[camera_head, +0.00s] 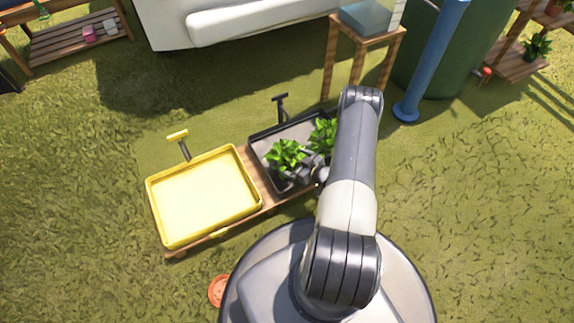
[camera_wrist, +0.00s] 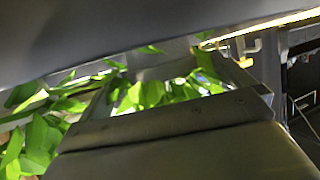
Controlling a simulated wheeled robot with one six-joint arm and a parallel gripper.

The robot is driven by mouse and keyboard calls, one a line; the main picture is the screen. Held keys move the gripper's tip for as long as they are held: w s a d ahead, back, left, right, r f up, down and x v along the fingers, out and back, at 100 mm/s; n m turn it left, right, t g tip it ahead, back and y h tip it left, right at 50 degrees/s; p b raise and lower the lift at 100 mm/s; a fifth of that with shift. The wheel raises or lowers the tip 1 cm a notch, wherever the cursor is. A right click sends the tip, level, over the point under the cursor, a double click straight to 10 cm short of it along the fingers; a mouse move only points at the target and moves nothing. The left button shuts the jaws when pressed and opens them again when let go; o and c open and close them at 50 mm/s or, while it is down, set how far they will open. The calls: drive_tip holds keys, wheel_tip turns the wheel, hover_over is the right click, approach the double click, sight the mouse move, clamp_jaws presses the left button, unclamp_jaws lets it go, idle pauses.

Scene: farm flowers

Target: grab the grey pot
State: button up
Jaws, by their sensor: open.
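Two leafy green plants, one at the left (camera_head: 285,154) and one at the right (camera_head: 323,134), stand in a dark-rimmed tray in the head view. Their pots are mostly hidden by leaves and my arm, so I cannot clearly tell which is the grey pot. My gripper (camera_head: 309,169) is open, low over the tray's near side, close beside the left plant. In the wrist view, green leaves (camera_wrist: 40,140) fill the left and show behind the grey metal parts. A pale grey surface (camera_wrist: 165,68) behind the leaves may be a pot. Contact cannot be told.
The dark tray (camera_head: 258,150) sits on a low wooden bench next to a yellow tray (camera_head: 205,197), which is empty. A wooden stand (camera_head: 368,35) with a glassy box is behind. A blue post (camera_head: 425,65) rises at the back right. An orange disc (camera_head: 217,290) lies on the grass.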

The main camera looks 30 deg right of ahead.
sight(288, 159)
drive_tip(key=b+x, duration=0.1)
drive_tip(key=x, duration=0.3)
drive_tip(key=shift+w+a+r, duration=0.1)
drive_tip(key=shift+c, duration=0.3)
drive_tip(key=c, duration=1.1)
drive_tip(key=shift+r, duration=0.1)
